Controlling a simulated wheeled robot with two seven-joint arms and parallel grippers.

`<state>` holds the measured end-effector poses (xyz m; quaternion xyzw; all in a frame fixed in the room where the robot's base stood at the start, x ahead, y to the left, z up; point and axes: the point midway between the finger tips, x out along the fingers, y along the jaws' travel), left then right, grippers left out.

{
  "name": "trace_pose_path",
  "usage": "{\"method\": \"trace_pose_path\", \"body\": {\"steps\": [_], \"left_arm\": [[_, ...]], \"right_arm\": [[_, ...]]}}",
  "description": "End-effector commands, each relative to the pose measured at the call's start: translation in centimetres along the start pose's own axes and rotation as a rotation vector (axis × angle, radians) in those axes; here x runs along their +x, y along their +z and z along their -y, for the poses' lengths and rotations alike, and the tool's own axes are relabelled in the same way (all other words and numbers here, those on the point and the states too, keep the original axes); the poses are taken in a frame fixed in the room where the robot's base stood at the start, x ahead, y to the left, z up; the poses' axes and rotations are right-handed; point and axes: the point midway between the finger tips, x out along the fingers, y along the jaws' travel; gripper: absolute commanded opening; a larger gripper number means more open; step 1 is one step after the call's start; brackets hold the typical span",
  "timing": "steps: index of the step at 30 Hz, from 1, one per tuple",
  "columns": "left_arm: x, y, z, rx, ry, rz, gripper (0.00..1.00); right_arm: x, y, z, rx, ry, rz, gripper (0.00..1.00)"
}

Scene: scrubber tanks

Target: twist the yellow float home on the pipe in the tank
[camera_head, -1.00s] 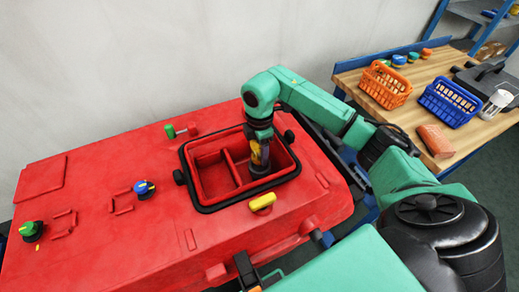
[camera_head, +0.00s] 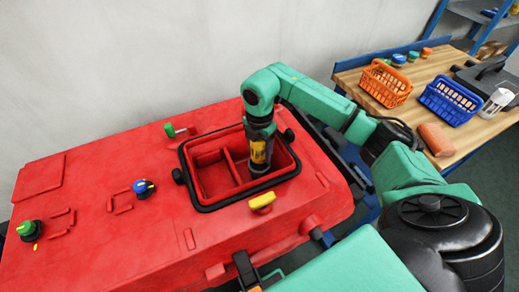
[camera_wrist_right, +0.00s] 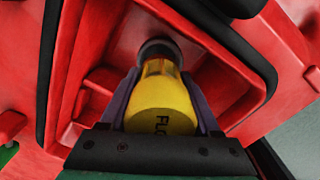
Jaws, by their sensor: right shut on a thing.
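The yellow float (camera_head: 259,152) is upright in the right-hand compartment of the open tank (camera_head: 213,207) in the red machine. My right gripper (camera_head: 260,158) points down into that compartment and is shut on the float. In the right wrist view the float (camera_wrist_right: 160,104) sits between the two fingers, with part of its dark lettering showing. A dark grey round piece, seemingly the pipe (camera_wrist_right: 159,48), meets the float's far end. The fingers and float hide most of the joint, so I cannot tell how tightly it is seated. My left gripper is not seen.
A black rim surrounds the tank, and a red divider (camera_head: 231,167) stands left of the float. A yellow piece (camera_head: 262,202) lies on the deck by the front rim. Green and blue knobs (camera_head: 144,188) stand further left. A wooden bench (camera_head: 425,80) with baskets is at right.

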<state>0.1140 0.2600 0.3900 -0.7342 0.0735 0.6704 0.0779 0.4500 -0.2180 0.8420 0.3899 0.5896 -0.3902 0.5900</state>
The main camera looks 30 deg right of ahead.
Motion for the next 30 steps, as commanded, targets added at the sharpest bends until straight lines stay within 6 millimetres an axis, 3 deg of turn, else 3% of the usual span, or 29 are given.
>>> {"method": "trace_pose_path", "body": {"steps": [6, 30], "left_arm": [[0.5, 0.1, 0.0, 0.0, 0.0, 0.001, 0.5], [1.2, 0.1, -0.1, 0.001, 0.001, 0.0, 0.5]], "right_arm": [[0.0, 0.0, 0.0, -0.224, 0.001, 0.0, 0.07], [1.3, 0.0, 0.0, -0.222, 0.001, 0.0, 0.07]]}}
